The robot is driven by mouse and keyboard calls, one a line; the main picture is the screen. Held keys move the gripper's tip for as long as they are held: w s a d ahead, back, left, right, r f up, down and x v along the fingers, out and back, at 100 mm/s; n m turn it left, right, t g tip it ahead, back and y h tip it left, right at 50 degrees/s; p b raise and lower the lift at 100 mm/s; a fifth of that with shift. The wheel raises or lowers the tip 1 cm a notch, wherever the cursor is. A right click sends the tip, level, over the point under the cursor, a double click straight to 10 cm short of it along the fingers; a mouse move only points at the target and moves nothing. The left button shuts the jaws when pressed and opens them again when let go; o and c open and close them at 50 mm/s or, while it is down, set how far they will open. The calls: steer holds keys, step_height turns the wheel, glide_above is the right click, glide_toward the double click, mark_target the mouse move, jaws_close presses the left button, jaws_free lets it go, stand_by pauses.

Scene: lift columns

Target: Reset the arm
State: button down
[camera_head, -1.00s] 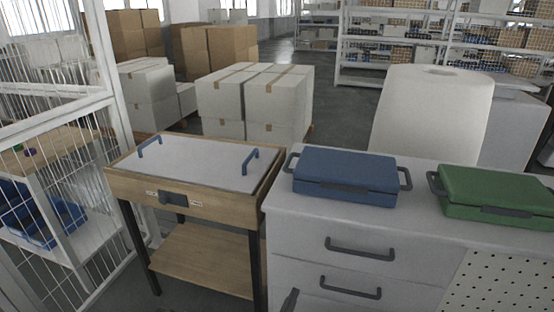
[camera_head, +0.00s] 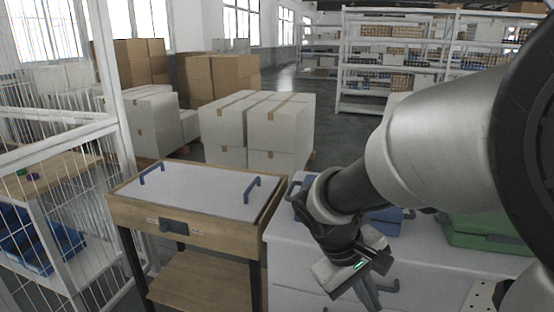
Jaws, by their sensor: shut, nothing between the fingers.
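My arm reaches in from the right side of the head view and bends down over the grey drawer cabinet (camera_head: 285,245). My gripper (camera_head: 368,290) points downward in front of the cabinet's top and drawer fronts. Its fingers are shut with nothing between them. A blue case (camera_head: 385,216) lies on the cabinet top, mostly hidden behind my arm. A green case (camera_head: 485,232) lies to its right, partly covered by my arm.
A wooden cart (camera_head: 190,232) with a white, blue-handled lid (camera_head: 200,188) stands left of the cabinet. A white wire cage (camera_head: 60,160) is at far left. White boxes (camera_head: 255,125) stand behind the cart. Shelves (camera_head: 390,55) stand at the back.

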steer(key=s+a+r+m+t+y, duration=0.2)
steer(key=s+r+t+y, duration=0.1)
steer(key=s+r, duration=0.15)
steer(key=s+a+r+m+t+y, duration=0.2)
steer(key=s+r+m+t, duration=0.1)
steer(key=r, duration=0.3)
step_height(320, 180, up, 17)
steer(key=p, duration=1.7)
steer(key=shift+s+d+r+g, duration=0.15)
steer(key=shift+g, duration=0.15)
